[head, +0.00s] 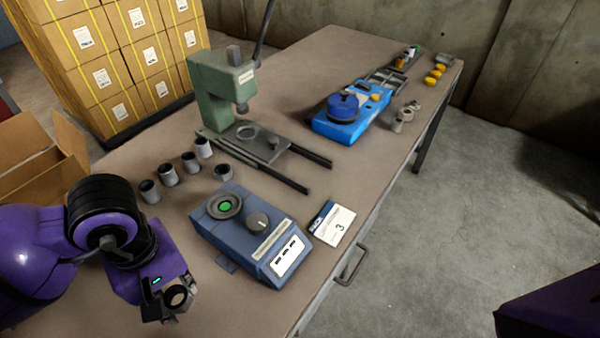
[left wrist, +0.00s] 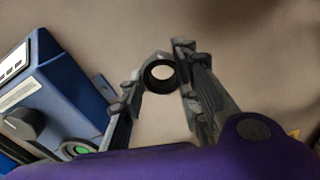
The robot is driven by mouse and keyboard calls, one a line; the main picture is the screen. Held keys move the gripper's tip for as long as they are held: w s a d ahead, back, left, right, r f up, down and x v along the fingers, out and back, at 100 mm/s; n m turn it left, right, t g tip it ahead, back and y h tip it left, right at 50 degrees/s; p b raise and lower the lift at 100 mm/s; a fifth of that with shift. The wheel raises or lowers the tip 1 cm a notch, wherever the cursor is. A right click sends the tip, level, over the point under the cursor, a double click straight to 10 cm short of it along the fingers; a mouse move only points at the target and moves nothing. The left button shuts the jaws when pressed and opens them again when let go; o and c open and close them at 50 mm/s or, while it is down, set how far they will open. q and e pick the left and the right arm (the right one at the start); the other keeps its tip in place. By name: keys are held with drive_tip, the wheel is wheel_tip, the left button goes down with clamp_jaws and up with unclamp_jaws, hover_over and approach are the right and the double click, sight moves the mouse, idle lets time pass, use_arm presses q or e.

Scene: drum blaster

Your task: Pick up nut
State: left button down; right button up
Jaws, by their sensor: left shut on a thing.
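The nut (head: 179,297) is a small grey ring with a dark round opening, at the lower left in the head view. My left gripper (head: 167,300) is shut on it, close above the near left part of the table. In the left wrist view the nut (left wrist: 160,72) sits between the two fingertips of the left gripper (left wrist: 164,74), with its open bore facing the camera. My right gripper is not in view.
A blue box with a knob and green button (head: 250,230) stands right of my left gripper. Several grey cylinders (head: 169,174) and a green press (head: 222,85) stand behind. A card (head: 332,223) and a bright blue device (head: 345,117) lie farther right. Cardboard boxes (head: 100,55) are at left.

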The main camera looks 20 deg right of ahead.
use_arm(q)
drive_tip(key=s+d+r+p, duration=0.3)
drive_tip(key=s+r+p, duration=0.5)
drive_tip(key=s, duration=0.4)
drive_tip(key=shift+s+d+r, duration=0.2)
drive_tip(key=shift+d+r, duration=0.1)
drive_tip(key=shift+d, duration=0.05)
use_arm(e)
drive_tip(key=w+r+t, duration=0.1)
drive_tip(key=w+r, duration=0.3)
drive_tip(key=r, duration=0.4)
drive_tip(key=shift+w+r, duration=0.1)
